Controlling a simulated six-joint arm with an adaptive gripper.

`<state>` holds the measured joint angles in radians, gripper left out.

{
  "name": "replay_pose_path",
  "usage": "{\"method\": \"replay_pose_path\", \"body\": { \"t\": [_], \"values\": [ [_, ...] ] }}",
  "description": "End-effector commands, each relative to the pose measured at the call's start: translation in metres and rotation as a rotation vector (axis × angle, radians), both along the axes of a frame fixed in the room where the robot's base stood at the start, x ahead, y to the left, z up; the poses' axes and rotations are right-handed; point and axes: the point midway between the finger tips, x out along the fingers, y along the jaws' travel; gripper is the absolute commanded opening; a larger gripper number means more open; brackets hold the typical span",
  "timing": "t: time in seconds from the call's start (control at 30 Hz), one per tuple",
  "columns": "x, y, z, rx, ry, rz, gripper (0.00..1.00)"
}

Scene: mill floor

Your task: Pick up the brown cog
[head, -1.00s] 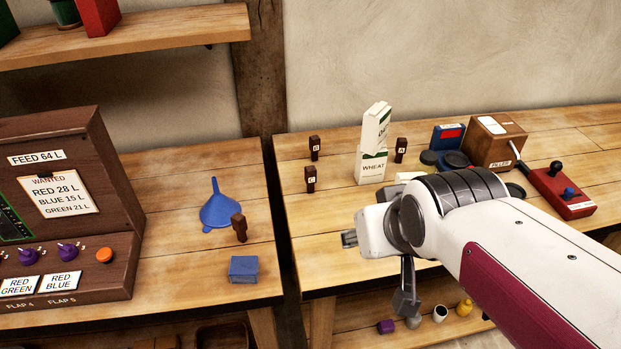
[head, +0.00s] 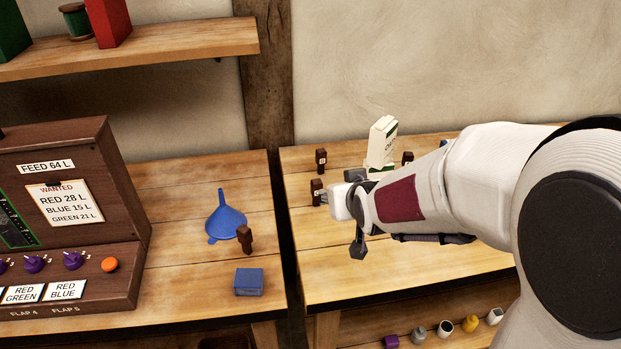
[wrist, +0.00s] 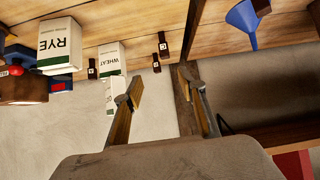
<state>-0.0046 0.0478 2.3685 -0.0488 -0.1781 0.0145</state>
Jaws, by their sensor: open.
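A small dark brown upright piece, which looks like the brown cog (head: 244,238), stands on the left table beside a blue funnel (head: 224,222) and behind a blue block (head: 248,282). In the wrist view the funnel (wrist: 243,24) shows at the top right, with a brown piece, apparently the cog (wrist: 262,6), cut by the top edge. My gripper (head: 340,223) is open over the left part of the right table, to the right of the cog and well apart from it. In the wrist view the gripper (wrist: 160,76) has nothing between its spread fingers.
Similar brown lettered pieces (head: 321,159) stand on the right table near white cartons (head: 381,143); one (head: 316,191) is close to my gripper. A gap separates the tables. A control box (head: 75,150) stands left; a shelf (head: 130,50) hangs above.

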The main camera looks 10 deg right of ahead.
Motion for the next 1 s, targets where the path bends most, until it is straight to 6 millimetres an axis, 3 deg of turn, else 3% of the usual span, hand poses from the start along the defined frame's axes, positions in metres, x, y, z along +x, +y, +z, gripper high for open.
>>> {"method": "replay_pose_path", "body": {
  "t": [0.5,1.0],
  "values": [
    [0.07,0.009,-0.057,0.013,-0.143,0.027,0.4],
    [0.103,0.017,-0.105,0.034,-0.263,0.046,0.4]
  ]
}}
